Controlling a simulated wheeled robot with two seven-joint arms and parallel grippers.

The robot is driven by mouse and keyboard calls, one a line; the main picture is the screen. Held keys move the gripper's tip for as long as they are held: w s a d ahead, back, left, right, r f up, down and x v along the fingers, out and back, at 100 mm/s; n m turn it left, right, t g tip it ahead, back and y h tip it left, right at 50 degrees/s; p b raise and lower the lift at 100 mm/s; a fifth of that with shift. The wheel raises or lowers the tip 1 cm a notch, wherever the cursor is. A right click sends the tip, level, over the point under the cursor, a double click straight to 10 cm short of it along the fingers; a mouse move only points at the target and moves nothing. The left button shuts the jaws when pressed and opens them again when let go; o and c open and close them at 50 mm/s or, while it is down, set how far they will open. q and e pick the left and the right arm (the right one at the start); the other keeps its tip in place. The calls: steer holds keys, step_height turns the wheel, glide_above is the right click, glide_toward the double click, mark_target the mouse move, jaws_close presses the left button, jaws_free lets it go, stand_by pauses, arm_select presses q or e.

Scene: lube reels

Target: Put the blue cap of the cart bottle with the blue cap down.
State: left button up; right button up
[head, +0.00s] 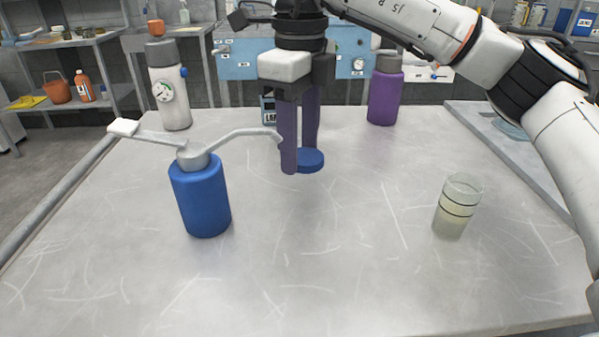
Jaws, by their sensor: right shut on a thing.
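My right gripper (300,160) points down over the middle of the cart top (330,270). Its two purple fingers are shut on a flat, round blue cap (312,161), partly hidden behind the near finger. The cap is at or just above the surface; I cannot tell whether it touches. A blue bottle (201,196) stands upright to the left. It carries a grey pump head (194,157) with a lever to the left and a spout reaching right, close to my fingers in the picture. My left gripper is out of view.
A glass with pale liquid (458,207) stands at right. A purple bottle (385,92) and a white canister with a gauge (168,86) stand at the back. A blue cabinet (240,58) is behind. The front middle is clear.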

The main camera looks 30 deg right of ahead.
mark_target(300, 191)
arm_select(q)
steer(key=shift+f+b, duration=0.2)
steer(key=shift+b, duration=0.15)
arm_select(e)
step_height(300, 191, down, 5)
steer(key=shift+r, duration=0.1)
arm_select(q)
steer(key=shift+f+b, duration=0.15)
steer(key=shift+b, duration=0.15)
arm_select(e)
steer(key=shift+f, duration=0.55)
steer(key=shift+f, duration=0.1)
